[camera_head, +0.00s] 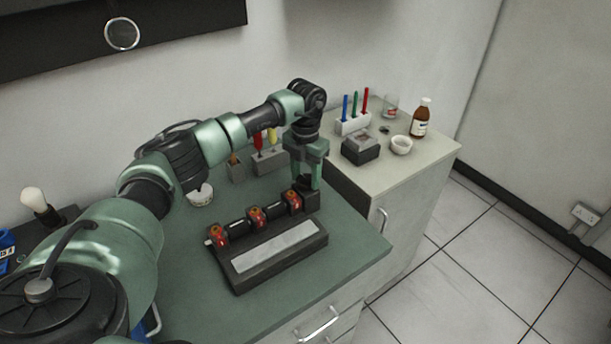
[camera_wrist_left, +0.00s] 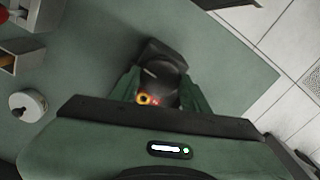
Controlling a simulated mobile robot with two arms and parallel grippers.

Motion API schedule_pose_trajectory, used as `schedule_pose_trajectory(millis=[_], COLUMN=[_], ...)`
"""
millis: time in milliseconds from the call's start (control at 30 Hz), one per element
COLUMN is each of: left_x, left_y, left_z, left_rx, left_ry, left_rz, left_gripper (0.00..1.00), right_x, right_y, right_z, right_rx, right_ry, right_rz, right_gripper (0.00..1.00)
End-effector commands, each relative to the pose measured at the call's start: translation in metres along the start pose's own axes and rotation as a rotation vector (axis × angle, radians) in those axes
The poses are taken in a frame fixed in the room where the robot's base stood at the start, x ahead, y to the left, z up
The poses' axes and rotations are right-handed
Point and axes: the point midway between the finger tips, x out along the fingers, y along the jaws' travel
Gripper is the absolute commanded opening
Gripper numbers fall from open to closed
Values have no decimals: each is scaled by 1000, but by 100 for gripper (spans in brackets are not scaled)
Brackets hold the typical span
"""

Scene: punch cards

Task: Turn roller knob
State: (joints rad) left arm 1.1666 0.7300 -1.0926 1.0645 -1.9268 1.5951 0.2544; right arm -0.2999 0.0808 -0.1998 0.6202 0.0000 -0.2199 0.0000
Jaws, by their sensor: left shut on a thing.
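The roller device (camera_head: 280,262) is a dark block with a pale strip on its sloped front, standing on the green counter. My left gripper (camera_head: 308,184) points down at the roller's right end. In the left wrist view its green fingers (camera_wrist_left: 160,92) are closed around a dark rounded part, the roller knob (camera_wrist_left: 166,73). An orange-red piece (camera_wrist_left: 144,99) shows beside it. The fingers hide much of the knob in the head view. My right gripper is not in view.
A pale cabinet top (camera_head: 420,163) at the right holds a brown bottle (camera_head: 421,118), a small white bowl (camera_head: 401,145), a dark box (camera_head: 360,150) and a pen stand (camera_head: 352,124). Tools in holders (camera_head: 268,160) stand behind my arm. The green counter's front right corner is clear.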

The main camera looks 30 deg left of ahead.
Motion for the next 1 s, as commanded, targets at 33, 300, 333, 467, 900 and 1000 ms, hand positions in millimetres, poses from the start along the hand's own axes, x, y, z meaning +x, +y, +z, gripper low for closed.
schedule_pose_trajectory(millis=[33,300,333,467,900,1000], left_x=[-1,-1,-1,-1,-1,-8], left_y=[0,0,0,0,0,0], left_z=[0,0,0,0,0,1], left_rx=[-7,-17,-17,-16,-15,-15], left_ry=[-1,-1,-1,-1,-1,-3], left_rz=[0,0,0,0,0,0], left_gripper=[6,6,6,6,68,68], right_x=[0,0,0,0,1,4], right_y=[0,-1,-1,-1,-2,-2], right_z=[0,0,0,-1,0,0], right_rx=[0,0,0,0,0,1], right_ry=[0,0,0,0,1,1], right_rz=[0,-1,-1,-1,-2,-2], right_gripper=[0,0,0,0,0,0])
